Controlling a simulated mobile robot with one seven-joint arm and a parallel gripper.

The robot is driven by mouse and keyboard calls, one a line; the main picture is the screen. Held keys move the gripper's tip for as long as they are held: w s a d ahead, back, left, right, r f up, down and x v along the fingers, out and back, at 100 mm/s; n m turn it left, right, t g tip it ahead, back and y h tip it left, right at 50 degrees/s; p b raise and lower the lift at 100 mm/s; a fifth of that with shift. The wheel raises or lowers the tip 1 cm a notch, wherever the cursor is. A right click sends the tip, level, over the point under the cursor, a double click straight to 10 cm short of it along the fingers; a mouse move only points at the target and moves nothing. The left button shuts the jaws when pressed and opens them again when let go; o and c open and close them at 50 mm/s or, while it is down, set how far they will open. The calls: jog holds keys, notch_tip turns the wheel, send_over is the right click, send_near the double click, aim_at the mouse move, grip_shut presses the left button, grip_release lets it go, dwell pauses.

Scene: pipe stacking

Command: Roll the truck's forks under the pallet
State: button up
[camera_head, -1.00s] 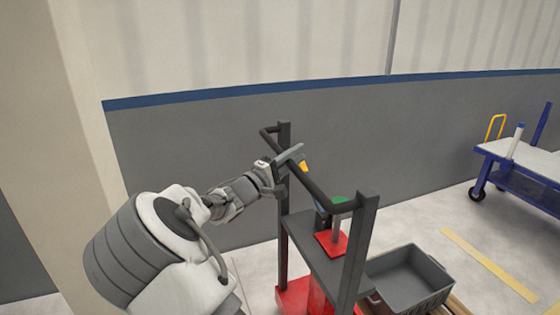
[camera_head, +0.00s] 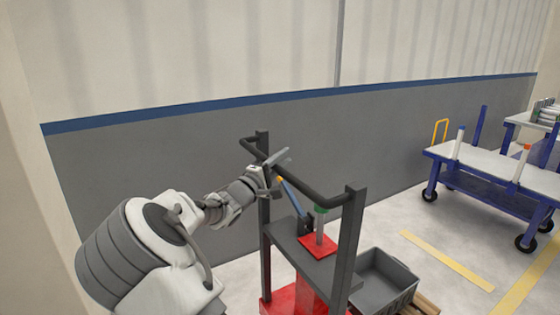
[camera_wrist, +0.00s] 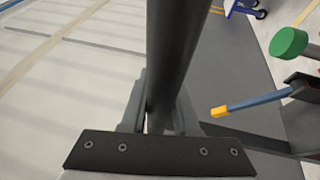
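The truck has a red base (camera_head: 296,296), a dark upright frame and a dark handle bar (camera_head: 313,190) across its top. My gripper (camera_head: 270,177) is at the left part of this bar. In the wrist view the bar (camera_wrist: 176,50) runs between my two fingers (camera_wrist: 158,118), which close around it from both sides. A wooden pallet (camera_head: 425,306) shows at the lower edge, right of the truck, with a grey crate (camera_head: 385,284) above it. The truck's forks are out of view, so their relation to the pallet cannot be seen.
On the truck stand a blue lever with a yellow tip (camera_head: 291,195) and a green knob (camera_head: 320,210). A blue cart (camera_head: 500,190) stands at the right, with another table (camera_head: 525,120) behind it. A grey wall (camera_head: 200,170) runs behind the truck. Floor right of the crate is clear.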

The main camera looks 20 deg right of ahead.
jog(key=o, duration=0.4)
jog(key=shift+s+d+f, duration=0.1)
jog(key=shift+d, duration=0.55)
jog(key=shift+a, duration=0.2)
jog(key=p+v, duration=0.3)
jog(key=v, duration=1.4)
jog(key=shift+a, duration=0.25)
